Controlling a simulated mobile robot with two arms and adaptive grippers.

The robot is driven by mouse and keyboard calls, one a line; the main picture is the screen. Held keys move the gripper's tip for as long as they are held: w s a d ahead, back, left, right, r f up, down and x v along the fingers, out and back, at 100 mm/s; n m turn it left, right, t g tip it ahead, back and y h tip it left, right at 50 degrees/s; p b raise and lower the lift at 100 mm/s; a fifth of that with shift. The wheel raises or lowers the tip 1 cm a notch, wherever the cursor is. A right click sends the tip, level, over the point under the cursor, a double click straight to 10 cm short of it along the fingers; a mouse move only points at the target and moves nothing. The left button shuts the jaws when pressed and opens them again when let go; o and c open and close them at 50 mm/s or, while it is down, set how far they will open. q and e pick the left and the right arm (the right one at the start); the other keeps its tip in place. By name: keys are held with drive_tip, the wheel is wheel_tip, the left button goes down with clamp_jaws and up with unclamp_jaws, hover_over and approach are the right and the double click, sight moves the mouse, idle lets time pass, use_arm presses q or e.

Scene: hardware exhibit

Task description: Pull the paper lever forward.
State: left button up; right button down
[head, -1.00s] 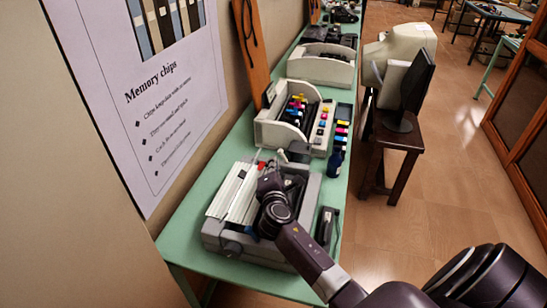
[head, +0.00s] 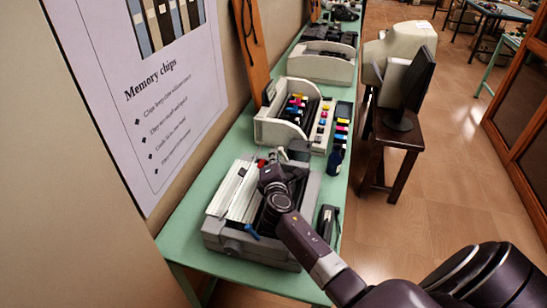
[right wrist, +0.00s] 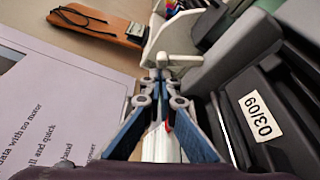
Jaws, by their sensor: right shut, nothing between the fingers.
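The grey printer (head: 262,255) sits on the green table in the head view, with a pale ribbed cover (head: 232,192) on its left part. A small pale lever (right wrist: 163,61) with a short crossbar shows in the right wrist view; it seems to be the paper lever. In the head view it is hard to make out beside my gripper. My right gripper (right wrist: 160,76) is shut and empty, its blue fingertips together just in front of the lever's end. Whether they touch it I cannot tell. My left gripper is out of view.
The green table (head: 190,225) runs along the wall. Behind the printer stands a cream holder (head: 283,132) with coloured cartridges. A small dark device (head: 327,222) lies right of the printer. A monitor (head: 418,85) stands on a wooden stool at right. A poster (head: 160,120) hangs at left.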

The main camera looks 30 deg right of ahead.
sight(282, 150)
drive_tip(key=shift+s+d+r+m+b, duration=0.25)
drive_tip(key=shift+m+b, duration=0.1)
drive_tip(key=shift+m, duration=0.15)
drive_tip(key=shift+s+d+r, duration=0.35)
drive_tip(key=shift+s+r, duration=0.05)
drive_tip(key=shift+s, duration=0.05)
drive_tip(key=shift+s+d+r, duration=0.1)
drive_tip(key=shift+s+d, duration=0.15)
drive_tip(key=shift+s, duration=0.1)
drive_tip(key=shift+s+d, duration=0.35)
drive_tip(key=shift+s+d+f+m+t+b, duration=0.1)
drive_tip(key=shift+s+f+m+t+b, duration=0.15)
drive_tip(key=shift+m+b, duration=0.2)
drive_tip(key=shift+w+r, duration=0.15)
drive_tip(key=shift+r, duration=0.2)
drive_tip(key=shift+f, duration=0.1)
